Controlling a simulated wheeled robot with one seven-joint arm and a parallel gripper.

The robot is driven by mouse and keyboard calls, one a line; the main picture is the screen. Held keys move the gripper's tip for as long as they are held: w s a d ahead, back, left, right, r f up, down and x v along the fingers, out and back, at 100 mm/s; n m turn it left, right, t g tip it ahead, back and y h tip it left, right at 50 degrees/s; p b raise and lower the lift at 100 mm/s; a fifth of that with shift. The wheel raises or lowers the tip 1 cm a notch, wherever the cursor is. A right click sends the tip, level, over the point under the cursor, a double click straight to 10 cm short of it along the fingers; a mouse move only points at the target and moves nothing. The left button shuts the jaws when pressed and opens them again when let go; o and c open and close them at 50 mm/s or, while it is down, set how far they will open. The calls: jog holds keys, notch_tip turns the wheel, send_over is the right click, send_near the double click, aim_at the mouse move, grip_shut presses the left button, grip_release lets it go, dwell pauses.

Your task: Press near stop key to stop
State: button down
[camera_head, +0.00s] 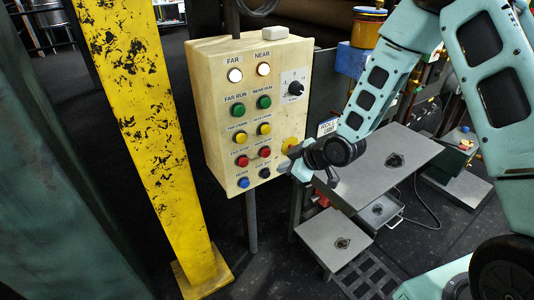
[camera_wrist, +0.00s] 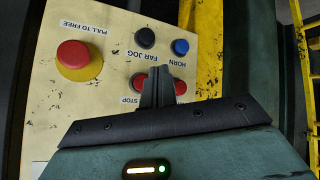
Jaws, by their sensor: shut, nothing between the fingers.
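The near stop key (camera_head: 264,152) is a red round button in the right column of the cream control panel (camera_head: 222,150). In the wrist view, turned upside down, the near stop key (camera_wrist: 139,80) is the left red button, partly hidden by my fingers. My gripper (camera_head: 287,166) is at the panel's right edge in the head view. In the wrist view my gripper (camera_wrist: 158,74) is shut and empty, its tips over the gap between the two red buttons. I cannot tell whether the tips touch the panel.
The far stop key (camera_wrist: 180,87) is right of my fingers. A red emergency button (camera_wrist: 73,54) on a yellow base is left; black (camera_wrist: 145,38) and blue (camera_wrist: 181,46) keys are close by. A yellow post (camera_head: 150,140) stands left of the panel, grey plates (camera_head: 385,160) right.

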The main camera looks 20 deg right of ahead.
jog(key=shift+w+a, duration=0.25)
jog(key=shift+w, duration=0.5)
jog(key=shift+w+a, duration=0.2)
jog(key=shift+w, duration=0.5)
jog(key=shift+w+a, duration=0.25)
jog(key=shift+w, duration=0.6)
jog(key=shift+w+a, duration=0.15)
jog(key=shift+w, duration=0.15)
dwell(0.3)
jog(key=shift+w+a, duration=0.15)
jog(key=shift+w, duration=0.35)
dwell(0.7)
dwell(0.3)
jog(key=shift+s+d, duration=0.3)
jog(key=shift+s, duration=0.6)
jog(key=s, duration=0.1)
jog(key=s+d, duration=0.1)
jog(key=s, duration=0.2)
jog(key=shift+s+d+b, duration=0.3)
jog(key=shift+s, duration=0.1)
